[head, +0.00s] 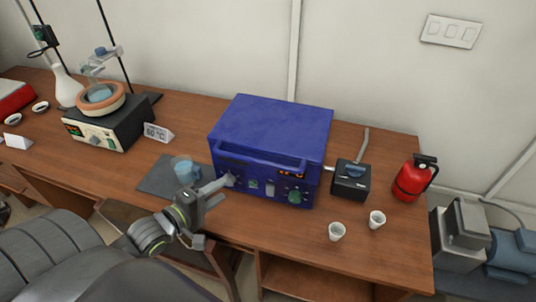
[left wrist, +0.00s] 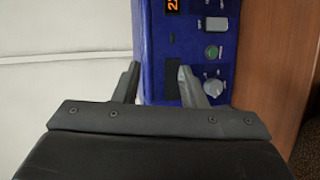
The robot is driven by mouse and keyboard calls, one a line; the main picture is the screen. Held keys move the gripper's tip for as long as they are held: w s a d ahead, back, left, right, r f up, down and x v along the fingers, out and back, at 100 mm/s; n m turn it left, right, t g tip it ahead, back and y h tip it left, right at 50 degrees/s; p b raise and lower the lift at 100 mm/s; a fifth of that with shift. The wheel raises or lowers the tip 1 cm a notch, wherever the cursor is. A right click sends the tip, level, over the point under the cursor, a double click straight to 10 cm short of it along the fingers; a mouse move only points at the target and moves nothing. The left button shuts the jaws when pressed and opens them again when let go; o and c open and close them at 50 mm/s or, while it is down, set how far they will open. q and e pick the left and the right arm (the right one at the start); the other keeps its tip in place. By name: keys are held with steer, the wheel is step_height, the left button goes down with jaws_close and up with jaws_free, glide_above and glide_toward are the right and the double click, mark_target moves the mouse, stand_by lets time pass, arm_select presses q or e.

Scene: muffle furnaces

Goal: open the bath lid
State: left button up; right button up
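The blue box-shaped bath (head: 270,130) stands on the wooden bench, its flat top lid (head: 272,115) shut. A blue bar handle (head: 262,158) runs along the upper front, above a panel with a lit display, knobs and a switch. My left gripper (head: 219,192) is at the lower left of the bath's front. In the left wrist view the left gripper (left wrist: 159,68) is open, its fingers apart and empty, with the blue front panel (left wrist: 190,50) beyond them. Whether a finger touches the panel I cannot tell. My right gripper is not in view.
A beaker (head: 184,170) on a dark mat is just left of my gripper. A hotplate (head: 108,125) with an orange-rimmed bowl and a 60 °C sign stand further left. A black box (head: 351,181), two white cups and a red extinguisher (head: 411,180) are at right.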

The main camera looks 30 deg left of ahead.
mark_target(255, 163)
arm_select(q)
steer(key=shift+n+t+h, duration=0.3)
steer(key=shift+n, duration=0.1)
steer(key=b+x, duration=0.1)
steer(key=x, duration=0.4)
steer(key=r+b+x, duration=0.1)
steer(key=x, duration=0.5)
steer(key=b+x, duration=0.1)
steer(key=x, duration=0.5)
steer(key=shift+w+r, duration=0.15)
steer(key=shift+w, duration=0.15)
steer(key=shift+s+f, duration=0.1)
steer(key=shift+f, duration=0.1)
jaws_close()
